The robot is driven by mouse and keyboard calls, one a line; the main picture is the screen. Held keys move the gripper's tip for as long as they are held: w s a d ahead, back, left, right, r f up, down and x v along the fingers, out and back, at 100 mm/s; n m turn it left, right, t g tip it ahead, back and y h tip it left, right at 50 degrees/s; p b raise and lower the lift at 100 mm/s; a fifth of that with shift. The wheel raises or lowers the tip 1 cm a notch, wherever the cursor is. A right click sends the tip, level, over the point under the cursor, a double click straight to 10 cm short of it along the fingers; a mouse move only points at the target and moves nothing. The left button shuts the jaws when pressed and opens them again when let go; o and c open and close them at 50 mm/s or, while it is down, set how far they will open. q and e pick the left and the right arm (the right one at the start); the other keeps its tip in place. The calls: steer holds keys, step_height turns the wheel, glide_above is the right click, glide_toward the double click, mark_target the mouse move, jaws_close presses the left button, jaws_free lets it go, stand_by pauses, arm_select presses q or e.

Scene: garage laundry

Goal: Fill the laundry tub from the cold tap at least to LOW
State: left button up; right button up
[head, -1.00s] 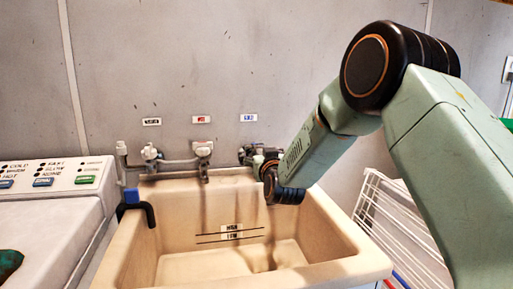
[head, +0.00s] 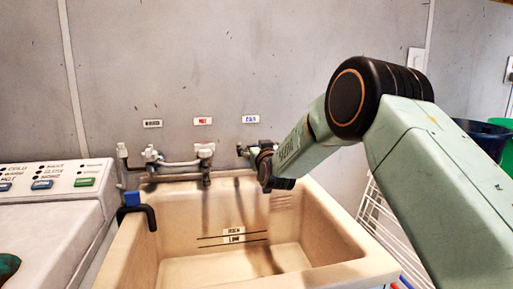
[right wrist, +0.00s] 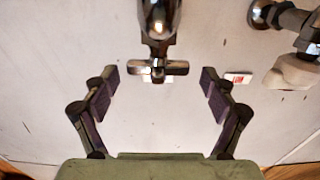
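The beige laundry tub (head: 165,250) stands below the wall taps, with the HIGH and LOW lines (head: 233,239) on its back wall. I see no water in the tub and no stream. The cold tap (head: 241,151), under the blue-lettered label (head: 250,119), is partly hidden by my right gripper (head: 262,160). In the right wrist view, the right gripper (right wrist: 159,78) is open and empty. The cold tap's chrome cross handle (right wrist: 158,68) appears between its fingertips, with no finger visibly touching it.
The hot tap (head: 204,151) with a pale handle stands left of the cold tap, and another tap (head: 151,155) is farther left. A black and blue clamp (head: 136,208) sits on the tub's left rim. The washing machine (head: 50,205) is at left, a white rack (head: 385,235) at right.

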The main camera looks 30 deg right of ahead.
steer(key=shift+w+d+f, duration=0.15)
steer(key=shift+d+f, duration=0.1)
steer(key=c, duration=0.4)
steer(key=shift+a, duration=0.15)
steer(key=c, duration=0.7)
